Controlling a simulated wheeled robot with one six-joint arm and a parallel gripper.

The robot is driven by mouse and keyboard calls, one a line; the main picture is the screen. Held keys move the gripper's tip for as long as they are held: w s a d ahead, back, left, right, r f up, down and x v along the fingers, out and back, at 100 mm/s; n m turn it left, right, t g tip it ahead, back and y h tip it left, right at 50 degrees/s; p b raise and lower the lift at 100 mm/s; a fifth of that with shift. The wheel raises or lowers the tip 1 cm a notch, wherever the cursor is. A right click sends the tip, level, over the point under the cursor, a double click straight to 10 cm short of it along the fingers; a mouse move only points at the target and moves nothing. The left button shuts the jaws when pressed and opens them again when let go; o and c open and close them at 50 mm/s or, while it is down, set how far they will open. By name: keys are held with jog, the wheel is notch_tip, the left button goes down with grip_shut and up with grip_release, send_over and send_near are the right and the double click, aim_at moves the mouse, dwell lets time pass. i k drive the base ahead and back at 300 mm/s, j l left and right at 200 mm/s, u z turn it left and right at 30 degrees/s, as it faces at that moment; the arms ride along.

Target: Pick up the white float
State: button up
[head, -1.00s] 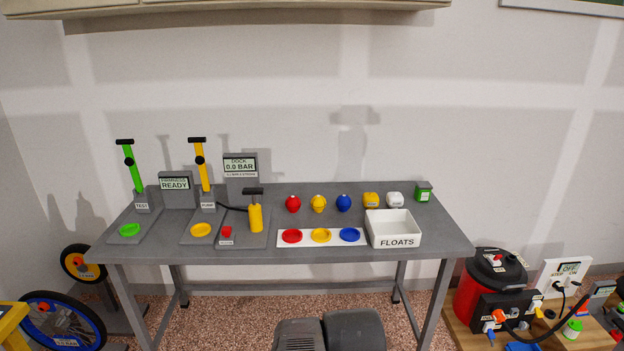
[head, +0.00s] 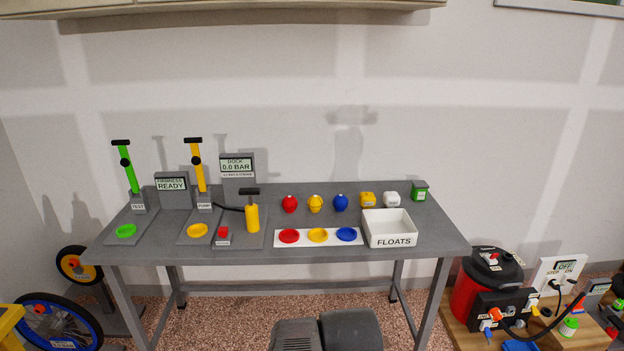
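The white float (head: 391,199) is a small rounded white block on the grey table (head: 340,255), toward its back right. No part of my gripper is visible in the head view.
Red (head: 289,204), yellow (head: 315,203) and blue (head: 340,202) round floats stand left of the yellow block. A white strip with coloured discs (head: 333,237) lies in front. Pumps and displays fill the table's left half. A shelf (head: 230,10) overhangs the wall above.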

aim_at(391, 200)
jog(key=i+l+u, duration=0.1)
jog(key=i+l, duration=0.15)
jog(key=i+l+u, duration=0.1)
jog(key=i+l, duration=0.2)
jog(key=l, duration=0.15)
jog(key=i+l, duration=0.25)
jog(key=l, duration=0.15)
jog(key=i+l+u, duration=0.15)
jog(key=l, duration=0.25)
jog(key=i+l+u, duration=0.1)
jog(key=i+l, duration=0.2)
jog(key=i+l+u, duration=0.1)
jog(key=l, duration=0.45)
jog(key=i, duration=0.1)
